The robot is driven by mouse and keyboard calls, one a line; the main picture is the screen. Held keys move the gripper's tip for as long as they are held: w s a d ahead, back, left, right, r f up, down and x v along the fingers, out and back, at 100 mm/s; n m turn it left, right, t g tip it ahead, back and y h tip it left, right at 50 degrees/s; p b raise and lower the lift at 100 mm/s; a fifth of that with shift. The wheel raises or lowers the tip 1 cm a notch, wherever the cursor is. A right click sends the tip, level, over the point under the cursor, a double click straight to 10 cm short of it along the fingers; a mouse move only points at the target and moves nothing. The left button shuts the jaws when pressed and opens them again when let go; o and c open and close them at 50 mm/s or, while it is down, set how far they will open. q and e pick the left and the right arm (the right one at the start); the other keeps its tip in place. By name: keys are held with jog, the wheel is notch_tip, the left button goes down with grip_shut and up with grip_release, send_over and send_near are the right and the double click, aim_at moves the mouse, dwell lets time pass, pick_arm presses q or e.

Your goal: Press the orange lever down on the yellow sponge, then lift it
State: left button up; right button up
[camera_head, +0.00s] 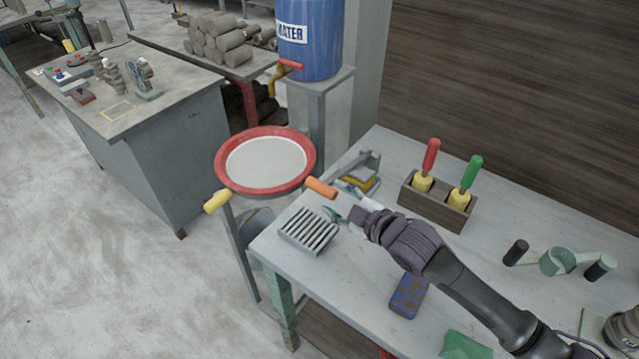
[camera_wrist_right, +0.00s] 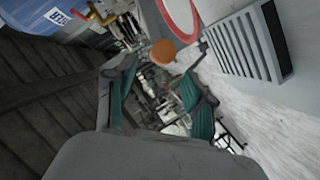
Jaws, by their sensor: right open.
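The orange lever (camera_head: 321,188) shows as a short rounded handle near the right rim of a red-ringed disc, and its end shows in the right wrist view (camera_wrist_right: 163,52). What it joins to is hard to see. A yellow piece (camera_head: 358,184), perhaps the sponge, lies by a grey bracket at the bench's left end, partly hidden. My right gripper (camera_head: 340,202) is just right of the lever, its teal fingers apart and empty. In the right wrist view my gripper (camera_wrist_right: 160,90) has the lever end beyond its fingertips, apart from them. My left gripper is out of view.
The red-ringed disc (camera_head: 218,163) has a yellow handle (camera_head: 217,201) at its left. A grey ribbed block (camera_head: 309,232) sits near the bench's front-left edge. A wooden holder (camera_head: 436,207) with red- and green-handled tools stands behind my arm. A blue water barrel (camera_head: 310,50) stands behind.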

aim_at(328, 192)
jog(key=x, duration=0.4)
jog(key=shift+w+d, duration=0.1)
jog(key=shift+w, duration=0.1)
jog(key=x, duration=0.2)
jog(key=shift+w+a+f+p, duration=0.1)
jog(key=shift+w+a+p, duration=0.1)
jog(key=shift+p, duration=0.1)
jog(key=shift+w+a+f, duration=0.1)
jog(key=shift+w, duration=0.1)
jog(key=shift+c, duration=0.9)
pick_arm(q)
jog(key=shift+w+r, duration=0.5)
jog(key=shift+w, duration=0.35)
pick_arm(e)
grip_shut()
